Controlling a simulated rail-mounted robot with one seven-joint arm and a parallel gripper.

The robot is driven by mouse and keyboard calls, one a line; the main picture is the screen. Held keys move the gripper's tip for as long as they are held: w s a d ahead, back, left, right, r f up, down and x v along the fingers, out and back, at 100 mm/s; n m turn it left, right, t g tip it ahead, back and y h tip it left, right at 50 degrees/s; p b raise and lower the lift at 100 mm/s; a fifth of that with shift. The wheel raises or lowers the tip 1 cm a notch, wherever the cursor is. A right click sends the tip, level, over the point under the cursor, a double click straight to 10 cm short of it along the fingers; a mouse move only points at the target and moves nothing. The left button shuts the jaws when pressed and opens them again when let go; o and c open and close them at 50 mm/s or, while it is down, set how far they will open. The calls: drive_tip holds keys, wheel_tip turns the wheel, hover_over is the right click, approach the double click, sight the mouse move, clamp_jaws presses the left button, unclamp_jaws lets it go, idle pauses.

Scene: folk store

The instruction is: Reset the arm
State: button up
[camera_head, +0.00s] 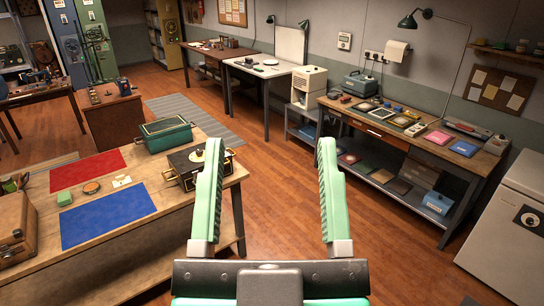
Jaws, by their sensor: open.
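My gripper (270,190) is open and empty in the head view. Its two green ribbed fingers point up and away at the bottom middle of the picture, with wooden floor showing between them. The left finger overlaps the right part of a wooden table (120,245) and hides part of a black box with brass-coloured fittings (185,164). The right finger stands in front of the floor, apart from the workbench on the right.
The left table bears a green case (166,134), a red mat (88,170), a blue mat (108,215) and a wooden box (14,230). A workbench (385,130) with several items stands right, beside a white cabinet (515,235). Floor (275,135) between them is clear.

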wheel_tip(320, 180, up, 14)
drive_tip(key=p, duration=1.4)
drive_tip(key=shift+r, duration=0.25)
